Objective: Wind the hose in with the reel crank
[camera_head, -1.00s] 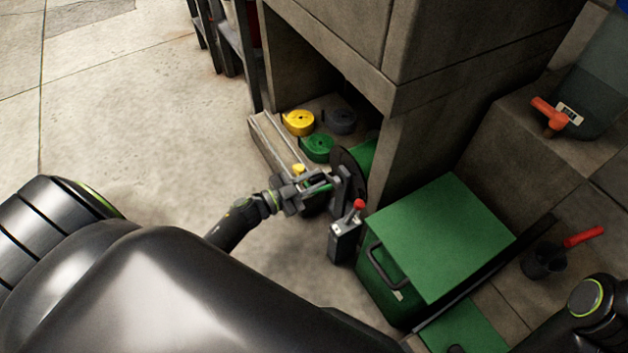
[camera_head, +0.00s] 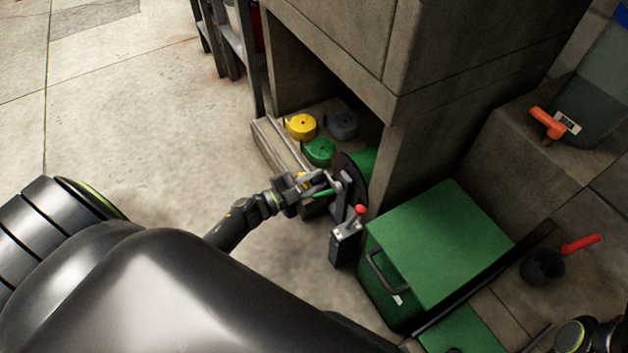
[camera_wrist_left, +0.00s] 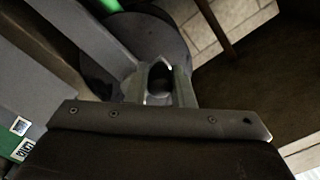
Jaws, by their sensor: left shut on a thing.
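The hose reel, with a green drum (camera_head: 366,162) and a dark side disc (camera_head: 347,172), sits at the opening under the concrete block. In the left wrist view my left gripper's fingers (camera_wrist_left: 160,88) stand close around a dark round end, with the reel's dark disc (camera_wrist_left: 150,40) behind. The fingers hide most of the handle. I cannot make out the hose. My right gripper is out of view; only part of that arm shows at the lower right.
A grey lever box (camera_head: 345,243) with a red knob stands close right of the crank. A green chest (camera_head: 440,240) is beyond it. Yellow (camera_head: 301,127), green (camera_head: 319,151) and grey (camera_head: 342,125) coils lie behind. Open floor lies left.

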